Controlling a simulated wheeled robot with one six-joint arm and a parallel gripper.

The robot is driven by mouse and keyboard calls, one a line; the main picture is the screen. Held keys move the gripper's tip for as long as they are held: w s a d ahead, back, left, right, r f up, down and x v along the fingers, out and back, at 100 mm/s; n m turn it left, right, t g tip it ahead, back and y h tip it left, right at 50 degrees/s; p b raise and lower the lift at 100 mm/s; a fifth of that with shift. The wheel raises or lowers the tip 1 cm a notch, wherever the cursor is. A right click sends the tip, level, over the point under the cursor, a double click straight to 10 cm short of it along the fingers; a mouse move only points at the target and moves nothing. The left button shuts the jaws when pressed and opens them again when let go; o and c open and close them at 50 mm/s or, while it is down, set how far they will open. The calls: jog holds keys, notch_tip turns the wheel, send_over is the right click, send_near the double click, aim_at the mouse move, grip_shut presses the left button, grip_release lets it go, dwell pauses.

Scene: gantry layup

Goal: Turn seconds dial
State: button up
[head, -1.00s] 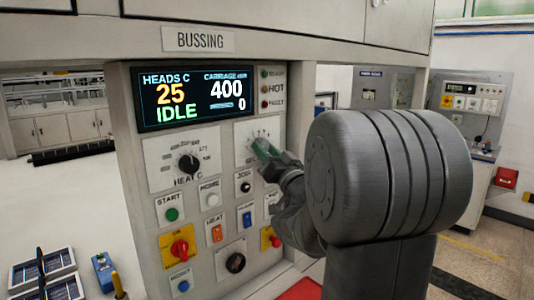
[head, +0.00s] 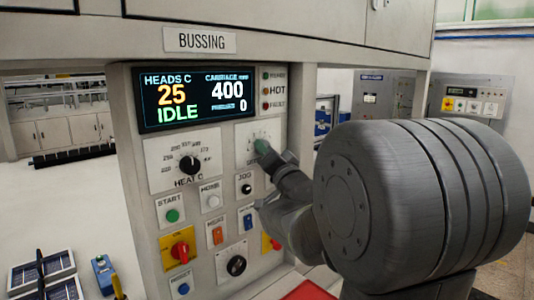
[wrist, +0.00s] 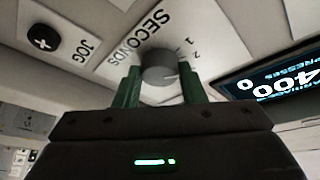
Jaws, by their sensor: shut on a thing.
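The seconds dial is a grey round knob (wrist: 158,66) on a white plate marked SECONDS, with the numbers 1 and 2 to its right in the wrist view. My gripper (wrist: 160,80) has its two green fingers on either side of the knob and is shut on it. A light pointer mark shows on the knob's right side. In the head view my gripper (head: 262,148) reaches the dial's white plate (head: 247,134) at the panel's upper right. There the fingers hide the knob and part of the scale.
The display (head: 196,97) above reads 25, IDLE, 400 and 0. Left of the plate is the HEAT C dial (head: 189,164). The JOG button (head: 246,188) is just below, with more buttons and red rotary switches lower down.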

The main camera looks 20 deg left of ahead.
jog(key=o, duration=1)
jog(key=b+v, duration=0.3)
jog(key=v, duration=1.1)
jog(key=shift+b, duration=0.35)
jog(key=shift+w, duration=0.1)
jog(key=p+x, duration=0.3)
jog(key=x, duration=1.1)
jog(key=shift+p, duration=0.35)
